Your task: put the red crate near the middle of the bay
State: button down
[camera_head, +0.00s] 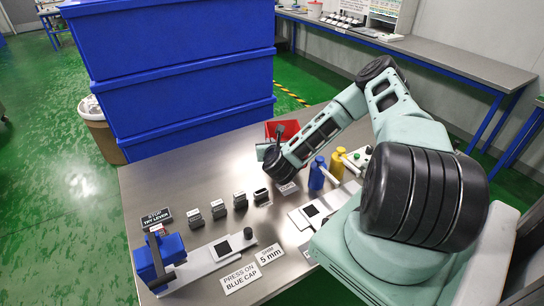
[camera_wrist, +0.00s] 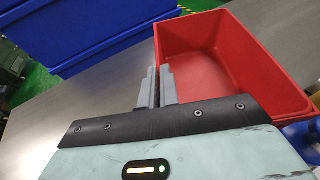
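The red crate (camera_head: 284,128) is an open box near the far edge of the metal table, partly hidden behind my gripper (camera_head: 272,152) in the head view. In the wrist view the crate (camera_wrist: 205,70) fills the upper right, and its inside looks empty. My gripper (camera_wrist: 159,88) has its two grey fingers close together, with the crate's left wall running in between them. I cannot tell whether the crate rests on the table or hangs just above it. No marked bay can be made out for sure.
The metal table (camera_head: 150,190) carries several small dark-topped blocks, a blue device (camera_head: 158,262) at front left, and blue (camera_head: 317,174) and yellow (camera_head: 337,165) bottles right of my gripper. Stacked blue bins (camera_head: 180,60) stand behind the table. Bare tabletop lies left of the crate.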

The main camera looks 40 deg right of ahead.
notch_tip(320, 180, down, 7)
jog(key=shift+f+p, duration=0.1)
jog(key=shift+p, duration=0.65)
jog(key=shift+f, duration=0.15)
jog(key=shift+f+b, duration=0.15)
jog(key=shift+b, duration=0.15)
jog(key=c, duration=1.6)
grip_release()
jog(key=shift+c, duration=0.2)
jog(key=shift+r, duration=0.2)
